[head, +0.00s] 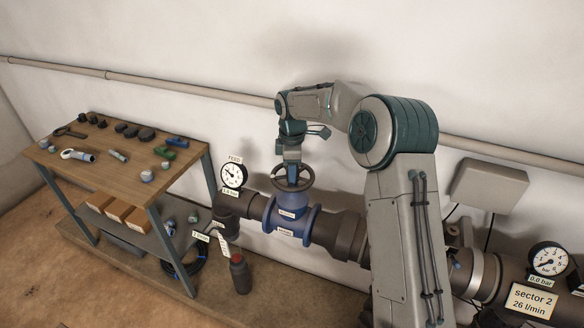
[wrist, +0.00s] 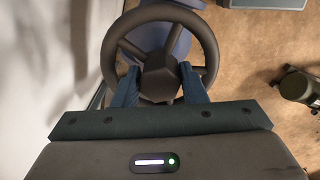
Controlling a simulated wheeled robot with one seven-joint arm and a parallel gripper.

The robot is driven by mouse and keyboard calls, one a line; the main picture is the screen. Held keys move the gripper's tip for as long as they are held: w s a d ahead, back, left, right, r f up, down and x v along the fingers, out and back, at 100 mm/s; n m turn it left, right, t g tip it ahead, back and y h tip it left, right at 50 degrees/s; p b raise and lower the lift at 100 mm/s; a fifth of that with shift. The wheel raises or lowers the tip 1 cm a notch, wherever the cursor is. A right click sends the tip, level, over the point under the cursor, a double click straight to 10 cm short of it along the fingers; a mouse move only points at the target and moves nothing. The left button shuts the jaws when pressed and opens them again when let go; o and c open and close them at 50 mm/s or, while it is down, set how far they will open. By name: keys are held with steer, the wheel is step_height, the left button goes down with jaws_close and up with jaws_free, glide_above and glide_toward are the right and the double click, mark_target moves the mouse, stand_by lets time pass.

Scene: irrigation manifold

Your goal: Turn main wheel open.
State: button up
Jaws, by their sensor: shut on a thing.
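The main wheel (head: 307,171) is a dark round handwheel with spokes, on top of the blue valve body (head: 289,222) in the pipe. In the wrist view the wheel (wrist: 209,50) shows from above, with a faceted hub in its centre. My gripper (head: 292,176) is over the wheel, pointing down. In the wrist view its two blue fingers (wrist: 159,85) are on either side of the hub, shut on it. The finger tips are partly hidden by the wheel and the hub.
A feed gauge (head: 233,176) stands just left of the valve. A wooden-topped workbench (head: 100,177) with fittings is further left. A sector 2 gauge (head: 548,259) is at the right.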

steer(key=n, duration=0.3)
steer(key=n+p, duration=0.1)
steer(key=n, duration=0.1)
steer(key=shift+r+n, duration=0.25)
steer(key=shift+n, duration=0.05)
steer(key=n+p, duration=0.1)
steer(key=n, duration=0.4)
steer(key=shift+p, duration=0.3)
steer(key=shift+f+n, duration=0.1)
steer(key=shift+n, duration=0.3)
steer(key=o, duration=1)
steer(key=shift+f, duration=0.1)
step_height(320, 180, up, 14)
steer(key=shift+f+b, duration=0.1)
steer(key=shift+b, duration=0.9)
